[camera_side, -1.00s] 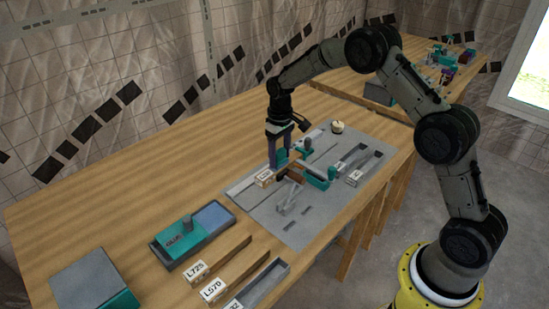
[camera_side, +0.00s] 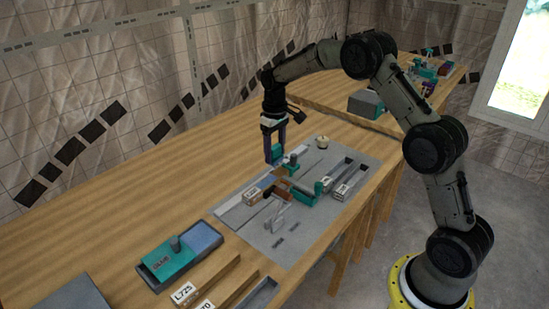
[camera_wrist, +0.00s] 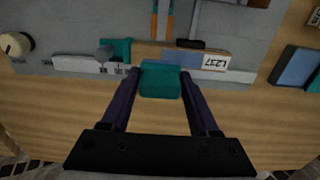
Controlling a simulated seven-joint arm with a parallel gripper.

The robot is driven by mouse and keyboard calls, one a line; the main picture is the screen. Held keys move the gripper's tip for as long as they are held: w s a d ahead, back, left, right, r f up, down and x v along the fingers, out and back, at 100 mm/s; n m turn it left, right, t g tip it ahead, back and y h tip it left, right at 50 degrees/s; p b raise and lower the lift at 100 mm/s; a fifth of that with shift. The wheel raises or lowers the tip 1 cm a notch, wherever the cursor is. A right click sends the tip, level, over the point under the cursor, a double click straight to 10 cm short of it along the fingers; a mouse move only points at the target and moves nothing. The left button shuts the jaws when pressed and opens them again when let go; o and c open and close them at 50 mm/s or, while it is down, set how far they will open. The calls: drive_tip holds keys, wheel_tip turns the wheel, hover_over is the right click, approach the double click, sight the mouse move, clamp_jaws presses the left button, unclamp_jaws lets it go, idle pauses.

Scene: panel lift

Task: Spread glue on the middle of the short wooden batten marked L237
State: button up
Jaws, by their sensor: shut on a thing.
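My gripper (camera_side: 275,150) is shut on a teal block (camera_wrist: 160,82), held above the far edge of the grey work board. The short batten marked L237 (camera_wrist: 214,62) lies on the board just beyond the block in the wrist view. A blue-grey patch (camera_wrist: 180,57) shows on it, left of its label. In the side view a white label (camera_side: 252,196), too small to read, sits on the board left of and below my gripper. A tray labelled GLUE (camera_side: 168,258) with a teal lid and a blue area (camera_side: 205,236) stands at the front left.
The grey board (camera_side: 235,226) bears teal clamps (camera_side: 304,190), grey channels (camera_side: 349,184) and a round cream knob (camera_side: 322,142). Battens marked L725 (camera_side: 184,294) and another lie at the front. The table behind the board is clear.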

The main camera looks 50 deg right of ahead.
drive_tip(key=shift+r, duration=1.25)
